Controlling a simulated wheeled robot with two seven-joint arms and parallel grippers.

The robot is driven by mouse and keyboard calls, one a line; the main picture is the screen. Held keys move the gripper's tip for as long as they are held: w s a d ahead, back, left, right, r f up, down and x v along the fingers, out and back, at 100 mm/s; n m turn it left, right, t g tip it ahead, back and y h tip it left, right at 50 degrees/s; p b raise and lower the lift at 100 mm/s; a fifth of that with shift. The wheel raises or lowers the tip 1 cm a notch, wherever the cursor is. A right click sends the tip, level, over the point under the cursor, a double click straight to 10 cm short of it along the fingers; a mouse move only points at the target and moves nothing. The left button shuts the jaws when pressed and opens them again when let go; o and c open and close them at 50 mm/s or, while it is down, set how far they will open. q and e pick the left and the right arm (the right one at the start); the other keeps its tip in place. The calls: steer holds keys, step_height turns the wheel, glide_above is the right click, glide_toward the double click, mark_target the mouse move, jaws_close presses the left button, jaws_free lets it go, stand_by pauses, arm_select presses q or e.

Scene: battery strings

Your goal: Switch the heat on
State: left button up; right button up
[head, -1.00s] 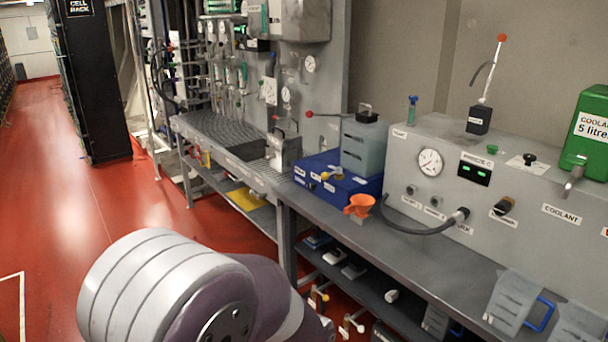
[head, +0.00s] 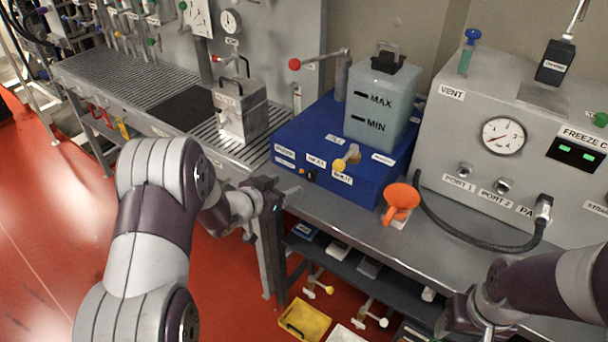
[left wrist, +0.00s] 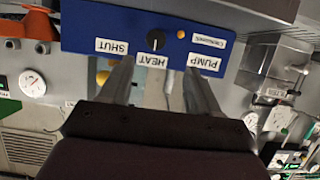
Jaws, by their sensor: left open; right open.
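The blue box (head: 305,122) stands on the bench under a clear tank. Its front face carries a small black knob (head: 310,176) by the HEAT label (head: 316,161). In the left wrist view, upside down, the black knob (left wrist: 155,40) sits above the HEAT label (left wrist: 152,60), beside a small orange spot (left wrist: 181,34). I cannot tell the knob's setting. My left gripper (head: 292,190) is open and empty, just in front of the box's face. Its fingers (left wrist: 158,68) straddle the HEAT label in view, apart from the knob. My right gripper (head: 462,316) is low at the right, partly hidden by its arm.
A yellow valve handle (head: 347,156) juts from the box by the SHUT label. An orange funnel (head: 401,200) stands right of the box. A metal canister (head: 241,108) stands on the left grating.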

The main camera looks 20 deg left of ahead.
mark_target(309, 177)
arm_select(q)
steer(key=x, duration=0.9)
steer(key=shift+w+d, duration=0.1)
steer(key=shift+d, duration=0.35)
steer(key=shift+w+f, duration=0.15)
steer(key=shift+w, duration=0.15)
steer(key=shift+w+d, duration=0.1)
steer(key=shift+d, duration=0.15)
arm_select(e)
steer(key=shift+s+d+r, duration=0.2)
steer(key=shift+d+r, duration=0.05)
steer(key=shift+d, duration=0.1)
arm_select(q)
steer(key=c, duration=1)
steer(key=shift+f, duration=0.1)
arm_select(e)
steer(key=shift+f, duration=0.15)
